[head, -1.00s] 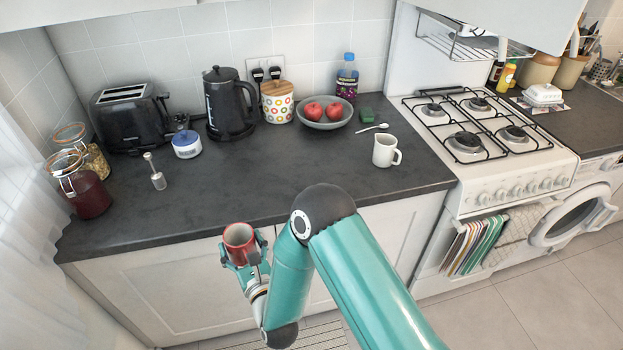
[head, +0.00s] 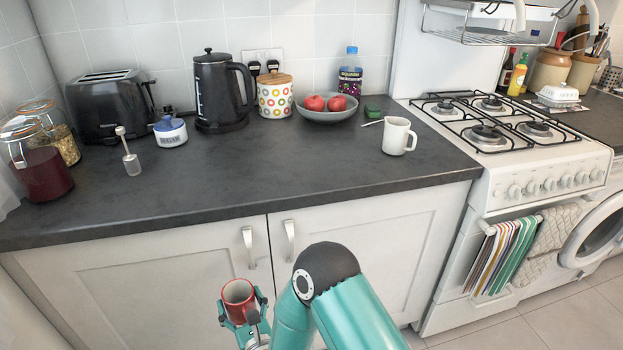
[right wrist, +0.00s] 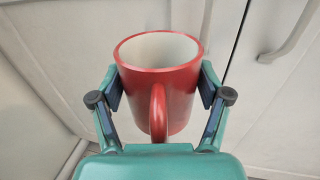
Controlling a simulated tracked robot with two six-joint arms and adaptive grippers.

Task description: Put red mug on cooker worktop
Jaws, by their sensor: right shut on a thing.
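The red mug (head: 238,296) is upright in my right gripper (head: 243,307), low in front of the cupboard doors and below the worktop edge. In the right wrist view the red mug (right wrist: 160,82) sits between the two fingers of my right gripper (right wrist: 160,95), which press on its sides. Its handle points towards the wrist and its pale inside looks empty. The white cooker (head: 550,170) stands to the right of the dark counter, with black pan supports and burners on top. My left gripper is not in view.
The dark counter (head: 270,165) has a clear middle and front. A white mug (head: 396,138) stands near its right end, by a fruit bowl (head: 326,112). A kettle (head: 220,95), toaster (head: 110,105) and jars stand further left. A wire rack (head: 490,25) hangs above the cooker.

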